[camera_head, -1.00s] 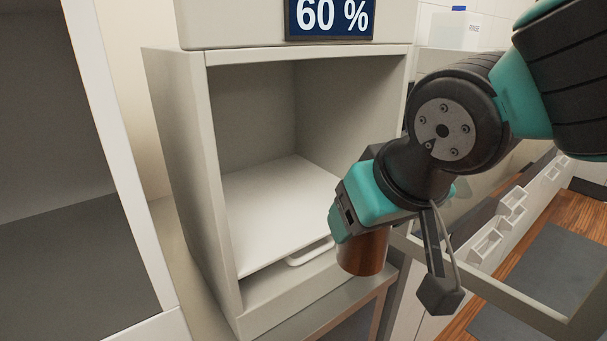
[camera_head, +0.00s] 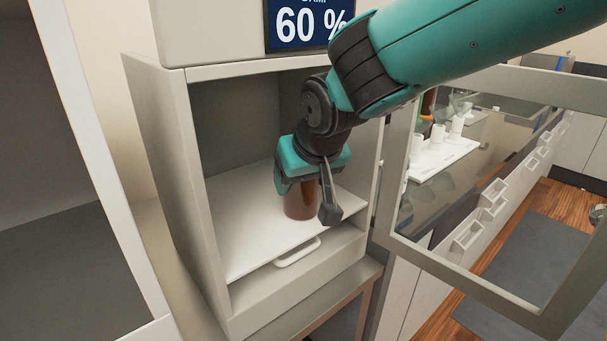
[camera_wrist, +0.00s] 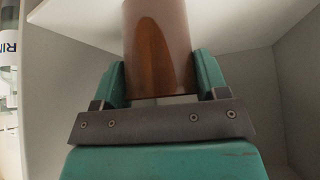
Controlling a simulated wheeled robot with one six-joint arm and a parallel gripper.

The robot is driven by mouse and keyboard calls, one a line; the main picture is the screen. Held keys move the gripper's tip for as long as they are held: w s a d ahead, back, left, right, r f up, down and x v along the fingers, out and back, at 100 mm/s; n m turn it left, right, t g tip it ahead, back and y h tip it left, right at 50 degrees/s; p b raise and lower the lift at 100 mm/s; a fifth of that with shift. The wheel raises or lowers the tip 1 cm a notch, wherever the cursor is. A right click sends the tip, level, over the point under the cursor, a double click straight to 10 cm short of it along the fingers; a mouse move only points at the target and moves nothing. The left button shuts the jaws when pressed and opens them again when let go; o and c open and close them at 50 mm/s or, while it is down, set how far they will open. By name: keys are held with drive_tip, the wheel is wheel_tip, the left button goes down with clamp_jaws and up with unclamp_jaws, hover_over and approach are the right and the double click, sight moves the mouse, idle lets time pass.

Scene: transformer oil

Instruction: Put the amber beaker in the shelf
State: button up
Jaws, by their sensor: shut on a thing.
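The amber beaker (camera_head: 299,204) is a brown cylinder held upright inside the open cabinet, over its white shelf (camera_head: 248,238). My gripper (camera_head: 303,186) is shut on the beaker; my wrist hides its upper part in the head view. In the wrist view the beaker (camera_wrist: 158,50) sits between the two green fingers. I cannot tell whether its base touches the shelf.
A white handle (camera_head: 297,252) is at the shelf's front edge. The cabinet's framed glass door (camera_head: 470,268) stands open at right. A sign reading 60 % (camera_head: 305,24) is above the opening. The shelf has free room left of the beaker.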

drive_tip(key=shift+f, duration=0.2)
drive_tip(key=o, duration=1)
drive_tip(key=shift+c, duration=0.2)
drive_tip(key=shift+r, duration=0.1)
drive_tip(key=shift+s+r, duration=0.1)
drive_tip(key=shift+r, duration=0.2)
drive_tip(key=v, duration=0.7)
drive_tip(key=s+d+f+n+g, duration=0.1)
drive_tip(key=s+d+f+g, duration=0.1)
drive_tip(key=s, duration=0.4)
drive_tip(key=s+d+f+n+g+y, duration=0.1)
drive_tip(key=s+d+f+g, duration=0.1)
drive_tip(key=s+d, duration=0.2)
drive_tip(key=s+d+f+n+g+y, duration=0.1)
drive_tip(key=s+d+f+g, duration=0.1)
drive_tip(key=s, duration=0.8)
drive_tip(key=shift+s+d+f, duration=0.15)
drive_tip(key=shift+d+f, duration=0.15)
drive_tip(key=shift+d, duration=0.45)
